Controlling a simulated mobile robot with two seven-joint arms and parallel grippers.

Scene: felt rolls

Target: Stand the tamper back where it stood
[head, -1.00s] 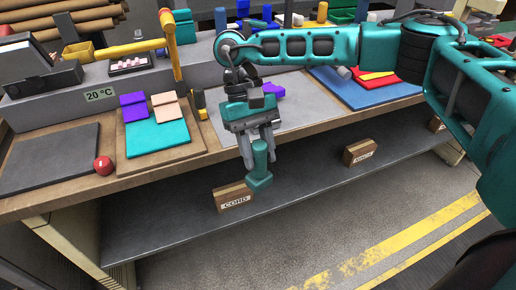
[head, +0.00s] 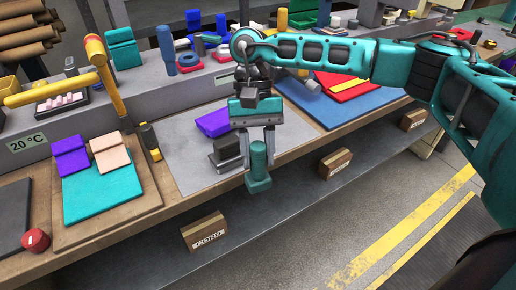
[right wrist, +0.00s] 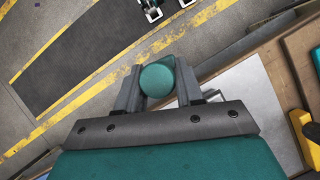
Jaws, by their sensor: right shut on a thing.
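The teal tamper (head: 259,172) is held upright in my right gripper (head: 258,142), with a finger on each side of its upper part. In the head view it appears at the front edge of the grey mat (head: 190,172), in front of the bench edge; its height above the bench is hard to tell. In the right wrist view its round teal end (right wrist: 157,80) shows between the two grey fingers (right wrist: 157,90). My left gripper is not in view.
A dark grey block (head: 226,150) stands just left of the tamper, with a purple piece (head: 213,122) behind. A blue mat with red and yellow sheets (head: 345,85) lies right. A lower shelf holds CORD boxes (head: 204,232).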

